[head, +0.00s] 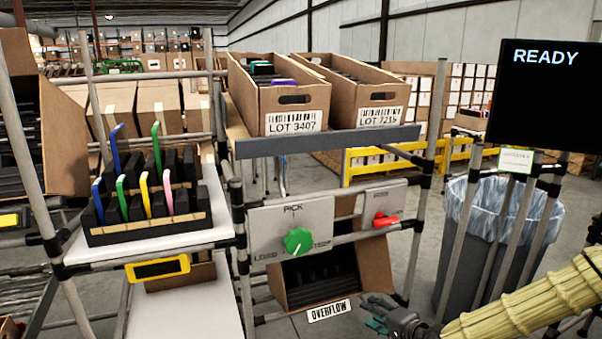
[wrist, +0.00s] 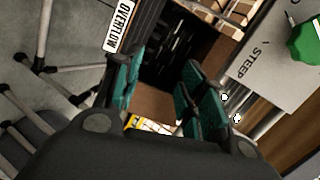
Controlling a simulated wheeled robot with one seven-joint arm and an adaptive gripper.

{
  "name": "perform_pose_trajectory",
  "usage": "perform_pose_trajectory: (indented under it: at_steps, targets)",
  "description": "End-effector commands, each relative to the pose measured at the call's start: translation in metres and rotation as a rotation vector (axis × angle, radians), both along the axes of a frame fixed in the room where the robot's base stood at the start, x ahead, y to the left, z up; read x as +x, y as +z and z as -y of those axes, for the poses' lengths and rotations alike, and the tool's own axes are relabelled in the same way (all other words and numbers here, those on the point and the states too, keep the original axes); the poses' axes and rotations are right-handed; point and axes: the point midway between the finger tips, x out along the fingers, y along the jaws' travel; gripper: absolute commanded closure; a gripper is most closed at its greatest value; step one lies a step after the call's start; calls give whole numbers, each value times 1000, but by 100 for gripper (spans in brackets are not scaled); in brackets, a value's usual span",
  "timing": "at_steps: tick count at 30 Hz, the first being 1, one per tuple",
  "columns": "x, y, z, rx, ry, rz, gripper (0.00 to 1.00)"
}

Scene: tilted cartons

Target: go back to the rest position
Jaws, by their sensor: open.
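My gripper (head: 380,322) is at the bottom of the head view, low and right of the overflow carton (head: 375,262). My arm in a yellow ribbed sleeve enters from the lower right. In the wrist view my gripper (wrist: 163,88) has its teal-padded fingers spread apart with nothing between them. Beyond the fingers is the dark inside of the overflow carton, with its OVERFLOW label (wrist: 120,25) at the upper left. A green knob (head: 298,241) on a grey panel (head: 262,226) marked PICK is above the carton. It also shows in the wrist view (wrist: 305,42).
Cartons LOT 3407 (head: 293,98) and LOT 7215 (head: 380,102) sit tilted on the upper shelf. A rack (head: 150,229) of dark slots with coloured pieces stands left. A lined bin (head: 500,225) and a READY screen (head: 545,95) stand right.

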Motion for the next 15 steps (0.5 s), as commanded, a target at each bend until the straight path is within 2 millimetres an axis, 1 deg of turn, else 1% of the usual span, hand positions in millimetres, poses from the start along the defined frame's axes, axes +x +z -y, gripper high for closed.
perform_pose_trajectory:
  at_steps: [1,3,5,6,8,11,15]
  targets:
    - [-15,-20,-11,-38,29,-35,59]
    - [-37,-47,-23,-90,65,-83,59]
    - [-57,-68,-31,-137,96,-122,59]
    - [-70,-82,-36,-167,118,-148,59]
    - [-91,-102,-42,-214,150,-188,59]
    - [-128,-133,-49,-292,208,-249,59]
    - [-180,-171,-53,-402,292,-333,59]
